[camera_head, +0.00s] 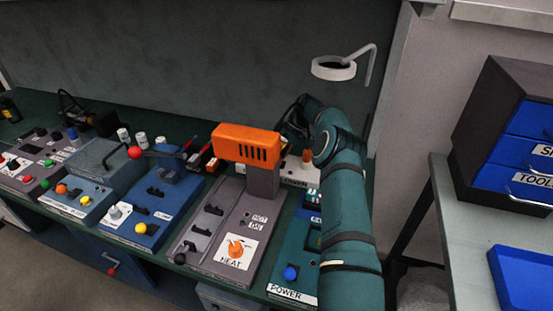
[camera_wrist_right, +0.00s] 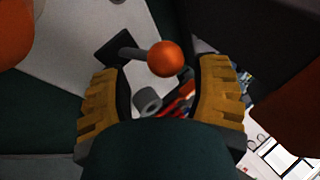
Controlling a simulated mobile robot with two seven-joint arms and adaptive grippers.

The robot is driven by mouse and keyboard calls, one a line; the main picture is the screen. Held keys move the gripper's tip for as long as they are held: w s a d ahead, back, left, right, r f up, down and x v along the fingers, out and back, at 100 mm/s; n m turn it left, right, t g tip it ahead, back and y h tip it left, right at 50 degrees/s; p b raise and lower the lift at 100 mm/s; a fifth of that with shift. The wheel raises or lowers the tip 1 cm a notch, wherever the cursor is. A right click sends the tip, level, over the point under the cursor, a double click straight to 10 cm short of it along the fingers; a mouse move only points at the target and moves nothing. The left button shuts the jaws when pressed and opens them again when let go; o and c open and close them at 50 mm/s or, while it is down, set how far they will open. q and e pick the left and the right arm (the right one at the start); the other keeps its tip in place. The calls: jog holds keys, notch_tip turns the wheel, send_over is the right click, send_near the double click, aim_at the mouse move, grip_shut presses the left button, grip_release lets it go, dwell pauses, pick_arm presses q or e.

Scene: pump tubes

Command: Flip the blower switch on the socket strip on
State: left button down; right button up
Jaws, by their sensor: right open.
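The light grey socket strip (camera_head: 300,174) stands at the back of the bench, right of the orange blower (camera_head: 247,144). An orange-topped switch (camera_head: 307,156) rises from it and is partly hidden by my right arm. In the right wrist view, a grey lever with an orange ball (camera_wrist_right: 164,58) stands on a light plate (camera_wrist_right: 75,35) with a black slot; it looks like this switch. My right gripper (camera_wrist_right: 160,98) is open and empty, with its yellow-brown fingers either side below the ball. I cannot tell whether it touches. My left gripper is out of view.
A grey HEAT panel (camera_head: 225,225) and a teal POWER panel (camera_head: 290,255) lie in front. A blue panel (camera_head: 155,205) is farther left. A white ring on a stand (camera_head: 334,69) is behind my right arm. A side table (camera_head: 470,240) stands right.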

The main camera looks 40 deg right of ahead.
notch_tip(320, 180, up, 8)
jog(key=shift+a, duration=0.25)
jog(key=shift+r, duration=0.1)
dwell(0.5)
